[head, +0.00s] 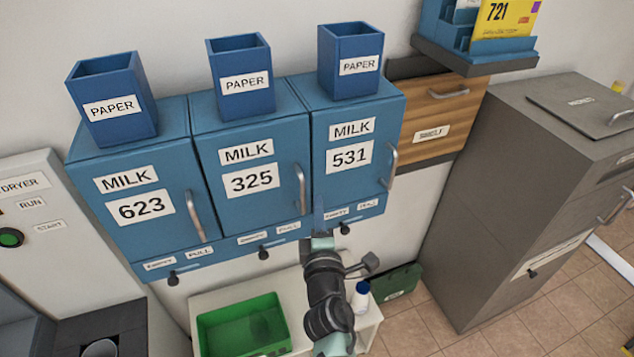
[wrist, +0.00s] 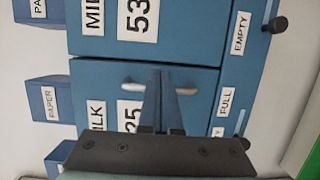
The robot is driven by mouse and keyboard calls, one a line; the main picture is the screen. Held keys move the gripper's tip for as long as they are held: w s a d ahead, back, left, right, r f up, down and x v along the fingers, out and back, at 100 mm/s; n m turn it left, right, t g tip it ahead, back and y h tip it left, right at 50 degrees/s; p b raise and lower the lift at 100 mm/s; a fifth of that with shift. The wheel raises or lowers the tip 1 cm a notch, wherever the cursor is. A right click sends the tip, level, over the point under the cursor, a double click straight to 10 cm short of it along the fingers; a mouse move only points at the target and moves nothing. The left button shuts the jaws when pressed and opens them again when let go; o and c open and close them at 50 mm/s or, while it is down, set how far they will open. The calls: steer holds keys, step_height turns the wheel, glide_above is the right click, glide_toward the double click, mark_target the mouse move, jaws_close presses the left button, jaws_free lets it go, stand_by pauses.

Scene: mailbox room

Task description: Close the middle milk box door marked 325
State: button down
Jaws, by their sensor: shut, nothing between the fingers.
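The middle milk box door (head: 225,205), marked MILK 325, is blue with a grey bar handle (head: 299,188) on its right side. It looks flush with its box, with no clear gap showing. The wrist view shows this door (wrist: 95,88) turned sideways, with part of its handle (wrist: 186,91) behind my fingers. My gripper (head: 319,208) is shut and empty, in front of the lower right of the middle door, near the edge of the 531 box. In the wrist view, my gripper (wrist: 160,75) points at the door by the handle. I cannot tell whether it touches.
Door 623 (head: 150,232) on the left and door 531 (head: 378,160) on the right look shut. Blue paper holders (head: 240,98) stand on top. Small dark knobs (head: 264,253) stick out below. A white stand (head: 210,300) with a green bin (head: 215,335) is underneath.

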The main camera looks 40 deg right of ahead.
steer(key=p, duration=0.1)
steer(key=w+d+n+y+p, duration=0.1)
steer(key=p, duration=0.1)
steer(key=shift+w+d+r+t, duration=0.1)
steer(key=shift+w+d+t, duration=0.1)
steer(key=shift+d+t, duration=0.1)
steer(key=shift+w+d+y, duration=0.1)
steer(key=shift+y, duration=0.2)
